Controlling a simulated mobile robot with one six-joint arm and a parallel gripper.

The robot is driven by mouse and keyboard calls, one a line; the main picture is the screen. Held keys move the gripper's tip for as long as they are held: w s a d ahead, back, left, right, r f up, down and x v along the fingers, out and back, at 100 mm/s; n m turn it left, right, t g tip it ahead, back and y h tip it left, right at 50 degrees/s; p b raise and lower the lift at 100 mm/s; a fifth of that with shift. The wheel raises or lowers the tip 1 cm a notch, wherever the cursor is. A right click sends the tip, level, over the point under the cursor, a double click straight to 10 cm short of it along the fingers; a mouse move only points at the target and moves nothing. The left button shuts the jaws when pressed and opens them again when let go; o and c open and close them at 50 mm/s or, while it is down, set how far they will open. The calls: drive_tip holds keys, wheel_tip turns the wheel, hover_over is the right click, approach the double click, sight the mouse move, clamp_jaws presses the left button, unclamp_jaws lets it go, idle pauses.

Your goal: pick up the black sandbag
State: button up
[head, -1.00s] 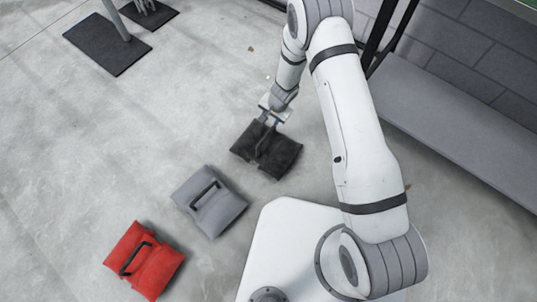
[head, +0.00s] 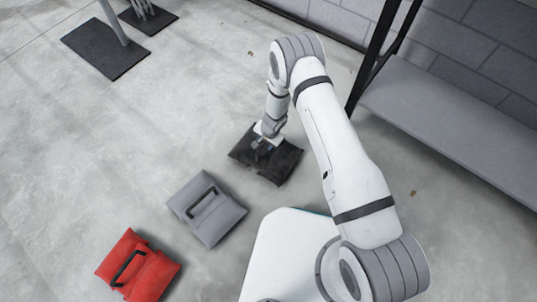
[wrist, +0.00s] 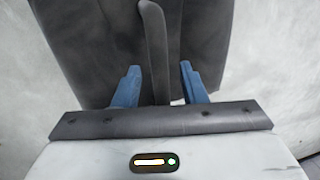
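The black sandbag (head: 282,166) lies on the concrete floor in the middle of the head view. My gripper (head: 263,145) is right above it, pointing down. In the wrist view the black sandbag (wrist: 95,45) fills much of the upper picture, with its dark handle (wrist: 154,45) running down the middle. My gripper (wrist: 157,80) is open, its two blue fingers apart on either side of the handle's line. The lower end of the handle strap is partly hidden by the gripper body. I cannot tell whether the fingers touch the bag.
A grey sandbag (head: 207,210) and a red sandbag (head: 138,268) lie in a row to the lower left. A grey shelf (head: 450,120) with a black frame stands at the right. Dark base plates (head: 105,52) with posts stand at the upper left.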

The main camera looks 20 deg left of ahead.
drive_tip(key=shift+c, duration=0.6)
clamp_jaws()
drive_tip(key=shift+d, duration=0.15)
idle(0.5)
drive_tip(key=shift+w+r, duration=0.1)
drive_tip(key=shift+r, duration=0.1)
